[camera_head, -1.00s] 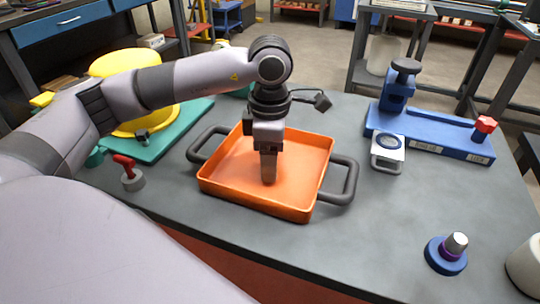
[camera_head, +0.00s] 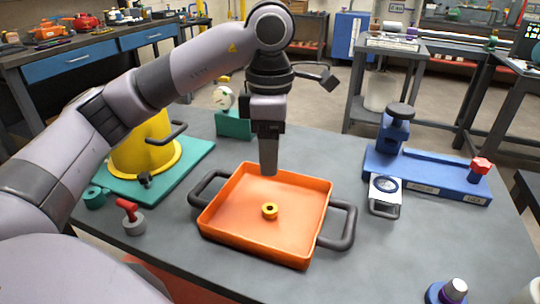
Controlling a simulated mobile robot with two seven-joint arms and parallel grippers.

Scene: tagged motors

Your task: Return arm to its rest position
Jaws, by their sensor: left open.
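My left arm reaches in from the left of the head view. Its gripper (camera_head: 268,172) points straight down above the far part of the orange tray (camera_head: 225,238), and nothing shows between its fingers. The tray has a dark handle on each side. A small yellow ring-shaped part (camera_head: 270,211) lies on the tray floor, apart from the gripper and nearer to me. My right gripper does not show.
A yellow cylinder (camera_head: 140,150) with a handle stands on a green plate (camera_head: 185,165) beneath my left arm. A red-handled grey piece (camera_head: 132,222) stands left of the tray. A blue fixture (camera_head: 430,177) and a square gauge (camera_head: 384,190) are at right.

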